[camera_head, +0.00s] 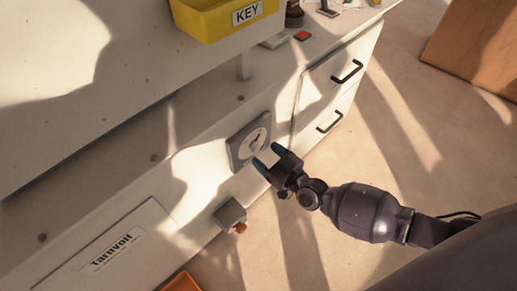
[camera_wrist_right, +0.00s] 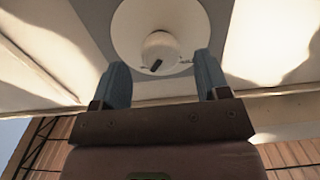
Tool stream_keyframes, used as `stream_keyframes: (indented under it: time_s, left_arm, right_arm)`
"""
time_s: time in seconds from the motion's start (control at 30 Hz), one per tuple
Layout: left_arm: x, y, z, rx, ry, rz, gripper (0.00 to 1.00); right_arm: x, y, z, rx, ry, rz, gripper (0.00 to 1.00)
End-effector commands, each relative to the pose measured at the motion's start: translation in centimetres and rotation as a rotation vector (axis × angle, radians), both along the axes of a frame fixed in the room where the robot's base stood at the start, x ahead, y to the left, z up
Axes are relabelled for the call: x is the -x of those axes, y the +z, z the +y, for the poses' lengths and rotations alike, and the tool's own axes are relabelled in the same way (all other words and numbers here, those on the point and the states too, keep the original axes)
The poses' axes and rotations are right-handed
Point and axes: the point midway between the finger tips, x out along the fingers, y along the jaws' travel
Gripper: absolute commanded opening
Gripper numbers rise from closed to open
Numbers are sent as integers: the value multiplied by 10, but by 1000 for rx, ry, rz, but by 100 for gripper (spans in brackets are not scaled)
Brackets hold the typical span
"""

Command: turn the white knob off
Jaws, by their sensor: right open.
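The white knob (camera_wrist_right: 161,51) sits at the centre of a round white dial on a grey square plate (camera_head: 236,154), fixed to the front of the white cabinet. In the head view a small red mark shows on the dial, and my gripper hides part of it. My right gripper (camera_head: 267,158) is open in front of the dial. In the right wrist view its two blue-grey fingertips (camera_wrist_right: 164,82) are apart, one to each side of the knob and seemingly just short of it. I cannot tell whether they touch it. My left gripper is not in view.
Below the dial, a grey box (camera_head: 229,213) with an orange-brown knob sticks out of the cabinet front. Drawers with black handles (camera_head: 347,72) are to the right. A yellow KEY bin (camera_head: 216,22) is above. An orange container (camera_head: 181,284) stands at the bottom.

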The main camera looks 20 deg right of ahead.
Motion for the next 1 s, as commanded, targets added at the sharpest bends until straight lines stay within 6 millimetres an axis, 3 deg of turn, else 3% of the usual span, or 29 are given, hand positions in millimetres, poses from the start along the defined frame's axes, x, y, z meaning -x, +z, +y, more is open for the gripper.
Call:
stream_keyframes:
  time_s: [0.23, 0.63, 0.93, 1.0]
  left_arm:
    - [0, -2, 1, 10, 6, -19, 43]
    - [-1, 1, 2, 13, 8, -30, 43]
    - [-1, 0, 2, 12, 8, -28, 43]
    - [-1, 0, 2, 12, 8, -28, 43]
  right_arm:
    - [-25, -1, 9, -1, 0, 1, 69]
    - [-31, 0, 11, 0, 0, 0, 69]
    - [-30, 0, 11, 0, 0, 0, 24]
    - [-30, 0, 11, 0, 0, 0, 20]
